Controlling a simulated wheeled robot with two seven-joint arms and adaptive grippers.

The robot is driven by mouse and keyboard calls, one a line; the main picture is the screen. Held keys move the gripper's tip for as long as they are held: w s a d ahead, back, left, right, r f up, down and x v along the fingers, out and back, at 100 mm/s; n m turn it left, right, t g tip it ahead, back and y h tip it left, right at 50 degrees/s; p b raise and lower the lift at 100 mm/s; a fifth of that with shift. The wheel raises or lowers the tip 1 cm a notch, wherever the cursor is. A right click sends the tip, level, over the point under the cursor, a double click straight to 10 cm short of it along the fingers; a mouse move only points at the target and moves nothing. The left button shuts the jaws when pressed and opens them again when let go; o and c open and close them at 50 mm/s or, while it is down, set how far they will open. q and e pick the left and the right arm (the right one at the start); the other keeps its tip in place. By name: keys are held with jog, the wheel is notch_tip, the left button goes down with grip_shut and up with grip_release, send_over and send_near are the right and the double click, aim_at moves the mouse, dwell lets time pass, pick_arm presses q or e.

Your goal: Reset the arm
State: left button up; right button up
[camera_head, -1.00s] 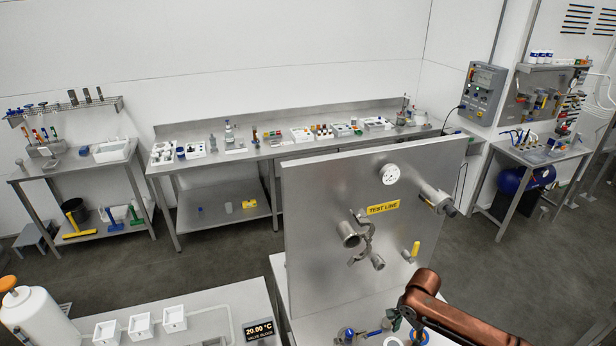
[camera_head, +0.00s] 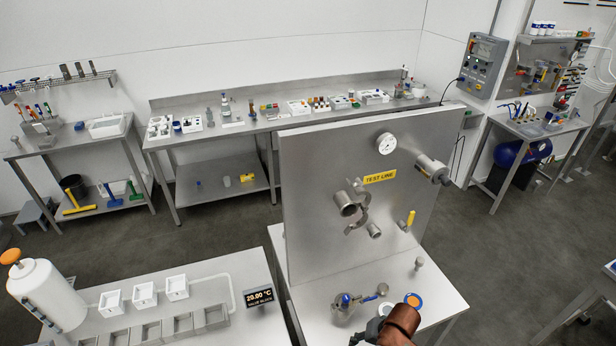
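One copper-coloured arm of mine, my right, shows at the bottom edge right of centre. A small dark part at its end, my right gripper (camera_head: 372,331), is partly visible above the small white table (camera_head: 312,290); its fingers cannot be made out. It is close to a blue-handled metal valve (camera_head: 343,302), a white ring (camera_head: 385,308) and an orange-and-white disc (camera_head: 413,300). I cannot tell whether it touches any of them. My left gripper is not in view.
An upright steel panel (camera_head: 315,210) with a gauge, pipe stubs and a yellow-handled valve stands behind the small table. A white bench (camera_head: 210,280) with trays, a white tank (camera_head: 45,295) and a display is at left. Open floor (camera_head: 480,240) lies to the right.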

jog(key=s+d+r+n+t+h, duration=0.1)
jog(key=s+d+n+t+h, duration=0.2)
jog(key=s+d, duration=1.6)
jog(key=s+a+f+n+g+b, duration=0.1)
jog(key=s+a+f+b, duration=0.15)
jog(key=f, duration=1.55)
jog(key=s+a+f+g+b, duration=0.1)
jog(key=f+b, duration=0.3)
jog(key=f, duration=1.4)
pick_arm(q)
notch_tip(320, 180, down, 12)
jog(key=b, duration=0.5)
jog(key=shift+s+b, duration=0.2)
jog(key=shift+b, duration=0.1)
pick_arm(e)
jog(key=s+f+g, duration=0.1)
jog(key=s+f, duration=1.8)
jog(key=f, duration=0.4)
jog(key=shift+s+d+f+n+g, duration=0.15)
jog(key=shift+s+f+n+g, duration=0.15)
jog(key=shift+f, duration=0.1)
